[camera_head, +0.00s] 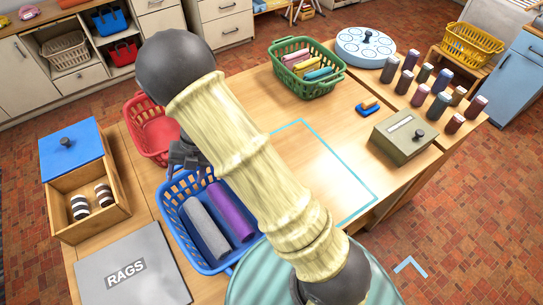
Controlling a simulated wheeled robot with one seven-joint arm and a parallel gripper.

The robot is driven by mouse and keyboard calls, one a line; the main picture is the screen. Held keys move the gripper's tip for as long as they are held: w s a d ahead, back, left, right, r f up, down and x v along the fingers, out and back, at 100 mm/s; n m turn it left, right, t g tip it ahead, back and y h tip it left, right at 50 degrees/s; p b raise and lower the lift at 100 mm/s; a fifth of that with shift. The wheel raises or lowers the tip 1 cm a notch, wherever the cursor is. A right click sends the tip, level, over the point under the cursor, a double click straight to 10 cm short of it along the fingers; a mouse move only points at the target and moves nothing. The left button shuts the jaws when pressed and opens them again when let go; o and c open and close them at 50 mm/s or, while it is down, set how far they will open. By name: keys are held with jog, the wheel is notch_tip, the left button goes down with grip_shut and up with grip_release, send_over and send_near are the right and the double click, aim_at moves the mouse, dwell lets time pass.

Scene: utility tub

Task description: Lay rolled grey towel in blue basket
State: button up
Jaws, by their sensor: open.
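The rolled grey towel (208,229) lies inside the blue basket (183,253), lengthwise along its left side. A purple roll (233,211) lies beside it on the right in the same basket. My gripper (187,168) is at the far end of the basket, above its far rim and beyond the far end of the grey towel. It is open, with nothing seen in it. My arm crosses the middle of the view and hides part of the gripper and the basket's far right corner.
A red basket (152,133) stands just behind the blue one. An open wooden box with a blue lid (73,149) is at left, and a grey RAGS panel (132,275) in front. The outlined tabletop area is clear.

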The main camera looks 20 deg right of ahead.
jog(key=w+d+r+m+t, duration=0.6)
jog(key=w+r+m, duration=0.15)
jog(key=m, duration=0.35)
jog(key=s+d+r+m+t+h, duration=0.2)
jog(key=d+r+m+h, duration=0.15)
jog(key=d+m, duration=0.5)
jog(key=s+d+m+g, duration=0.1)
jog(key=s+d+m, duration=0.1)
jog(key=s+m, duration=0.3)
jog(key=s+d+r+m+g+h, duration=0.1)
jog(key=s+d+m, duration=0.2)
jog(key=s+m, duration=0.2)
jog(key=s+d+r+m+g, duration=0.1)
jog(key=s+d+m, duration=0.2)
jog(key=s+m, duration=0.2)
jog(key=shift+s+d+r+g, duration=0.15)
jog(key=shift+s+r+g, duration=0.2)
jog(key=shift+s, duration=0.9)
jog(key=shift+f, duration=0.1)
jog(key=shift+f+b, duration=0.7)
jog(key=shift+b, duration=0.05)
